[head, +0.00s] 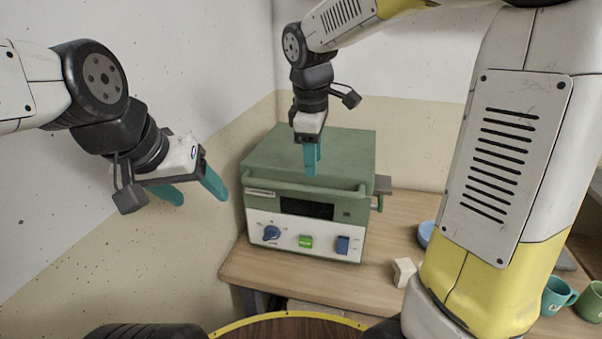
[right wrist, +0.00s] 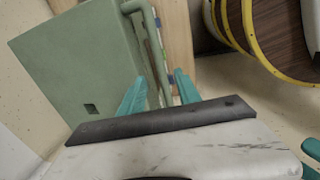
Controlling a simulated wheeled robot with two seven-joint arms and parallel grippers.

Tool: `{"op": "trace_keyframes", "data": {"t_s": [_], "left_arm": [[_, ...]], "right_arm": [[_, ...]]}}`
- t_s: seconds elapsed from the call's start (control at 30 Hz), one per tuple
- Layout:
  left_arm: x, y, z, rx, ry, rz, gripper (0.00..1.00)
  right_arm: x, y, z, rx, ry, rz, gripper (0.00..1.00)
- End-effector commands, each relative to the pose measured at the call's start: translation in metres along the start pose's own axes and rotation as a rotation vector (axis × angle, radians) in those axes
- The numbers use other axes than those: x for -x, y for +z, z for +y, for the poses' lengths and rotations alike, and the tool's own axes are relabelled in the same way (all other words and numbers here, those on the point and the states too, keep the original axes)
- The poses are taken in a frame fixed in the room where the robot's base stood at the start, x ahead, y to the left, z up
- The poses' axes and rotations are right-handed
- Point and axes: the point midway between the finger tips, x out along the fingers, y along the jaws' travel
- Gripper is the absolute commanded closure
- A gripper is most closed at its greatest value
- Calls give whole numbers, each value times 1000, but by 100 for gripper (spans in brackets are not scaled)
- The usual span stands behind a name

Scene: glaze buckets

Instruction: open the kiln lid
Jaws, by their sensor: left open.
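The kiln (head: 305,235) stands on the table with its green lid (head: 345,150) down. A green handle bar (head: 340,191) runs along the lid's front edge, and it also shows in the right wrist view (right wrist: 152,45). My right gripper (head: 311,170) points down over the front of the lid. In the right wrist view its teal fingers (right wrist: 160,82) are spread apart, with the handle bar running between them; I cannot tell whether they touch it. My left gripper (head: 197,197) is open and empty in the air, left of the kiln.
A white block (head: 404,271) and a blue dish (head: 426,234) lie on the wooden table (head: 290,279), right of the kiln. A teal mug (head: 556,295) and a green mug (head: 590,302) stand at the far right. Walls rise close behind and left of the kiln.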

Motion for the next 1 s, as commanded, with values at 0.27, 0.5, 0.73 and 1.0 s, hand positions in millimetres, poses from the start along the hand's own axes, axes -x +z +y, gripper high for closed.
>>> {"op": "trace_keyframes", "data": {"t_s": [0.27, 0.5, 0.73, 1.0], "left_arm": [[0, 0, 0, 0, 0, 0, 35], [0, 0, 0, 0, 0, 0, 35], [0, 0, 0, 0, 0, 0, 35], [0, 0, 0, 0, 0, 0, 35]], "right_arm": [[-37, 0, 0, 6, -5, -5, 60], [-69, 0, 0, 4, -3, -3, 60], [-78, 0, 0, 3, -1, -1, 60], [-77, 0, 0, 3, -1, -1, 82]]}}
